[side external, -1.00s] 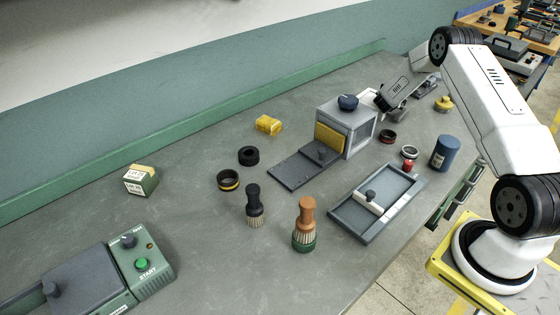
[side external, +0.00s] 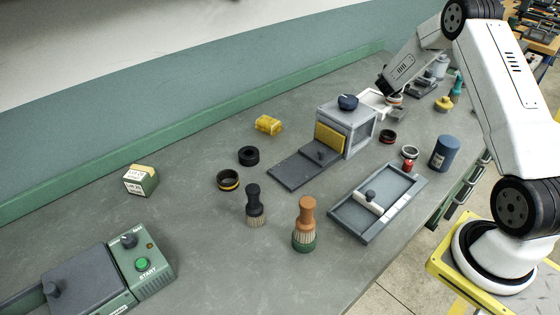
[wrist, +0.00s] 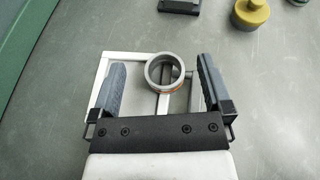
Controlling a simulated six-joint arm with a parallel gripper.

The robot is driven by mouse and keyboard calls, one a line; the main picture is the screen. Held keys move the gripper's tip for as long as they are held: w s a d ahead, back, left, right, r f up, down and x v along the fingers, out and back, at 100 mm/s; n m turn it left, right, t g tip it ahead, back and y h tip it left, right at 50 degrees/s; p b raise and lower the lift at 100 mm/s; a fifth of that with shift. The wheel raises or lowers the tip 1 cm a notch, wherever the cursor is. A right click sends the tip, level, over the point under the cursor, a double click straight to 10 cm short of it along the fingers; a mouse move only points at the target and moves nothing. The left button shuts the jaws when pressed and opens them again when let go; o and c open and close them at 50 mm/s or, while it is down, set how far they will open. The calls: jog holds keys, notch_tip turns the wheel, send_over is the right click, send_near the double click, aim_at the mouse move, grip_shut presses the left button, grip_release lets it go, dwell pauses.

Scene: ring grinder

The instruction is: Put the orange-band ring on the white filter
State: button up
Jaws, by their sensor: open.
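The orange-band ring (wrist: 163,73) is a grey ring with a thin orange stripe. In the wrist view it lies between the open fingers of my gripper (wrist: 160,62), apart from both. The ring overlaps a white frame, which looks like the white filter (wrist: 98,76); the gripper's front hides part of the frame. In the side view the ring (side external: 395,99) shows at the right of the white filter (side external: 377,107), behind the grey box. I cannot tell exactly how the ring sits on the frame. My gripper (side external: 384,86) is just above and left of it there.
The grey box (side external: 358,132) with a dark knob stands in front of the filter. Two brushes and a tray stand farther forward.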

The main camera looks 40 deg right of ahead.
jog(key=shift+r, duration=0.8)
jog(key=s+a+m+y, duration=0.2)
jog(key=a+m, duration=0.1)
jog(key=a, duration=0.5)
jog(key=s+a+m+g+y, duration=0.1)
jog(key=a+m, duration=0.3)
jog(key=a, duration=0.4)
jog(key=s+a+m+g+y, duration=0.1)
jog(key=s+a+m+y, duration=0.2)
jog(key=a, duration=0.5)
jog(key=shift+a+r+m+y, duration=0.2)
jog(key=shift+m+y, duration=0.2)
jog(key=shift+m, duration=0.1)
jog(key=s+a+m+y, duration=0.3)
jog(key=s+a+m, duration=0.2)
jog(key=a, duration=0.5)
jog(key=s+a+m+y, duration=0.3)
jog(key=s+a+m, duration=0.2)
jog(key=a, duration=0.5)
jog(key=shift+s+a+r+t, duration=0.3)
jog(key=shift+s+a, duration=0.05)
jog(key=shift+s, duration=0.65)
